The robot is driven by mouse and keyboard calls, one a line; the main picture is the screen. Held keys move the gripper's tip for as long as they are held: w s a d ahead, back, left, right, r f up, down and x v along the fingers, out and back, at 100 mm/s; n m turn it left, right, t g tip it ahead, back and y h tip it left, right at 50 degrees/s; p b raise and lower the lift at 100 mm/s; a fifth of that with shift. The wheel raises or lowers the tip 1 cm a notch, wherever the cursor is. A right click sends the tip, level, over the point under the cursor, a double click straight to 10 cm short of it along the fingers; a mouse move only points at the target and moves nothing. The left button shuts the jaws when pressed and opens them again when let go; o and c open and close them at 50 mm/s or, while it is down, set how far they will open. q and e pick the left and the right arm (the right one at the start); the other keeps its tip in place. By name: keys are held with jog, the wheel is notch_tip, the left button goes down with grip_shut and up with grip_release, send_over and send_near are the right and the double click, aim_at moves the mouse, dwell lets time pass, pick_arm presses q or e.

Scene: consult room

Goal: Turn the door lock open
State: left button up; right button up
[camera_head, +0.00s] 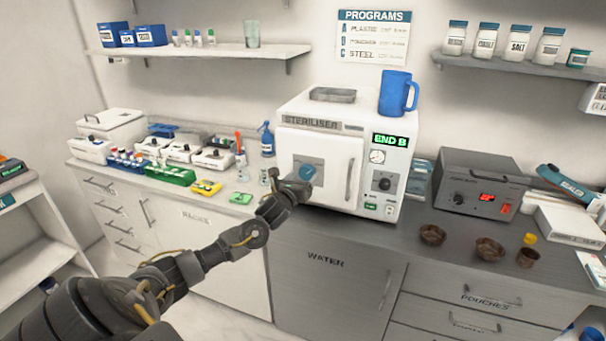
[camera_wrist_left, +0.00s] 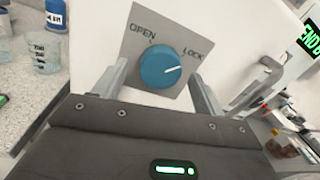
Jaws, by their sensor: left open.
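The steriliser (camera_head: 327,110) is a white box on the counter with its door closed. The door lock is a round blue knob (camera_wrist_left: 167,68) on a grey plate (camera_wrist_left: 137,48) marked OPEN and LOCK. The white line on the knob points to the right, towards LOCK. In the head view the knob (camera_head: 307,172) shows on the left of the door. My left gripper (camera_wrist_left: 160,85) is open, with one finger on each side of the knob, apparently not gripping it. In the head view the left gripper (camera_head: 290,187) is at the door's left. My right gripper is not in view.
A blue mug (camera_head: 394,93) and a metal tray (camera_head: 332,95) stand on the steriliser. The door handle (camera_head: 349,179) is right of the knob. A spray bottle (camera_head: 267,140) and a beaker (camera_wrist_left: 46,55) stand to the left. A grey device (camera_head: 480,180) stands to the right.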

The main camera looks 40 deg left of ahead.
pick_arm(q)
jog(key=shift+w+a, duration=0.1)
jog(key=shift+w, duration=0.4)
jog(key=c, duration=1)
